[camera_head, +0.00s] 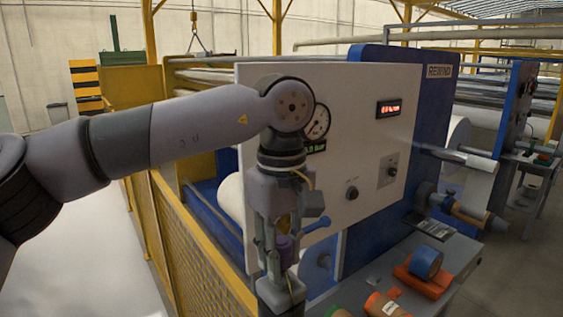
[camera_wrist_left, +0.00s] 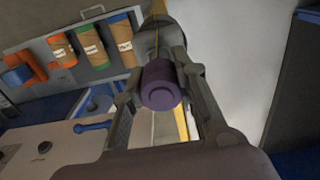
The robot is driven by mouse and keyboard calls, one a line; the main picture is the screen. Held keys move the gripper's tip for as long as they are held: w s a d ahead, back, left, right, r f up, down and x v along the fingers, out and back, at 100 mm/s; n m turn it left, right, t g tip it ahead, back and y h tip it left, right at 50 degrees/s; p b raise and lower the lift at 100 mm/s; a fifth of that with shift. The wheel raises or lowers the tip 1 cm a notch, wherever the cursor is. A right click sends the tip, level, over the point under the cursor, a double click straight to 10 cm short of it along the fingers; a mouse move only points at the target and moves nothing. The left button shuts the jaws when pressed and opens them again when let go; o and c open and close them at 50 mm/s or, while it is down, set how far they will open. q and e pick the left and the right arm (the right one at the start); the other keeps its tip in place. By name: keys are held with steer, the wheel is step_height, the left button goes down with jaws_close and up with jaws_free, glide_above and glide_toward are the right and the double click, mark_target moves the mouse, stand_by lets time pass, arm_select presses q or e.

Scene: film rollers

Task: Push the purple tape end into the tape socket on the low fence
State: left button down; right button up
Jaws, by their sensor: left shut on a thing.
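My left gripper (camera_head: 280,268) points down in front of the white machine panel, above the yellow low fence (camera_head: 200,262). Its fingers are shut on the purple tape end (camera_head: 286,247), a short cylinder. In the left wrist view the purple tape end (camera_wrist_left: 161,84) sits between the two fingers of the left gripper (camera_wrist_left: 160,78), its round end facing the camera. A dark grey round part (camera_wrist_left: 150,42), seemingly the tape socket, lies just beyond it; it also shows under the fingers in the head view (camera_head: 281,297). Whether tape end and socket touch is unclear. My right gripper is out of view.
The white panel (camera_head: 345,165) with gauge and knobs stands close behind the gripper. A blue handle (camera_head: 317,224) sticks out beside the fingers. A grey bench (camera_head: 450,265) at right holds a blue tape roll (camera_head: 426,262) and several orange and green rolls.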

mark_target(281, 240)
arm_select(q)
steer(key=shift+r+p, duration=1.25)
steer(key=shift+r, duration=0.45)
